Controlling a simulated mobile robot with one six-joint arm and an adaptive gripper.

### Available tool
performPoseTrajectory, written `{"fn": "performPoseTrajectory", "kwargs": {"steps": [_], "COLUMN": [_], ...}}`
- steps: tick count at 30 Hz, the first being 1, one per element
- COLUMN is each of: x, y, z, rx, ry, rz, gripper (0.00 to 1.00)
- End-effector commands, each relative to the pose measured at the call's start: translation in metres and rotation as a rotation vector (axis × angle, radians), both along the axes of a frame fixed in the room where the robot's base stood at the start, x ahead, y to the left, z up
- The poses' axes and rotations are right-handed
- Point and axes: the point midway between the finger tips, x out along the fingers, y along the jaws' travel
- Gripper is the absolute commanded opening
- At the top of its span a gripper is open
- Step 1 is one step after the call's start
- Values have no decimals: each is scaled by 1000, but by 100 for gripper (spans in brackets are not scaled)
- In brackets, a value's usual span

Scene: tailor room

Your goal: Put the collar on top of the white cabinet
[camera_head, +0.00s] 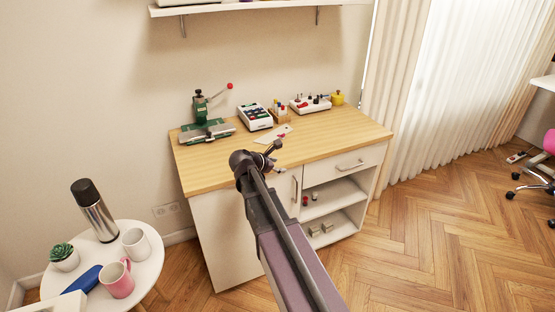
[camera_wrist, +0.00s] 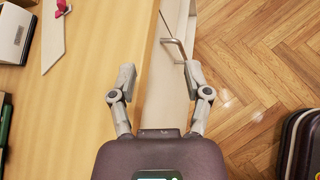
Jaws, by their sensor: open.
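The white cabinet (camera_head: 223,238) has a wooden top and stands against the wall. A flat, pale, pointed piece that may be the collar (camera_head: 273,134) lies on this top, near the middle. It also shows in the wrist view (camera_wrist: 53,38) at the upper left, with something red at its far end. My gripper (camera_head: 280,158) is open with nothing between its fingers. In the wrist view my gripper (camera_wrist: 160,78) is over the cabinet's front edge, to the right of the pale piece and apart from it. My arm hides part of the cabinet front.
On the wooden top stand a green press (camera_head: 205,125), a white box with colored items (camera_head: 255,117), a spool holder (camera_head: 311,104) and a yellow object (camera_head: 337,98). A drawer handle (camera_wrist: 174,47) juts out near my right finger. A round table (camera_head: 140,270) holds mugs and a flask.

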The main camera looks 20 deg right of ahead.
Motion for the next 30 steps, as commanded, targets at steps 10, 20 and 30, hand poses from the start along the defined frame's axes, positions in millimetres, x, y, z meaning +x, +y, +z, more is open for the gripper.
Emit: {"fn": "performPoseTrajectory", "kwargs": {"steps": [10, 20, 30], "x": [-29, -69, -144], "y": [15, 41, 99], "z": [-19, -44, -76], "rx": [188, 434, 812], "ry": [-120, -259, -425], "rz": [-148, -385, -906], "gripper": [63, 63, 63]}}
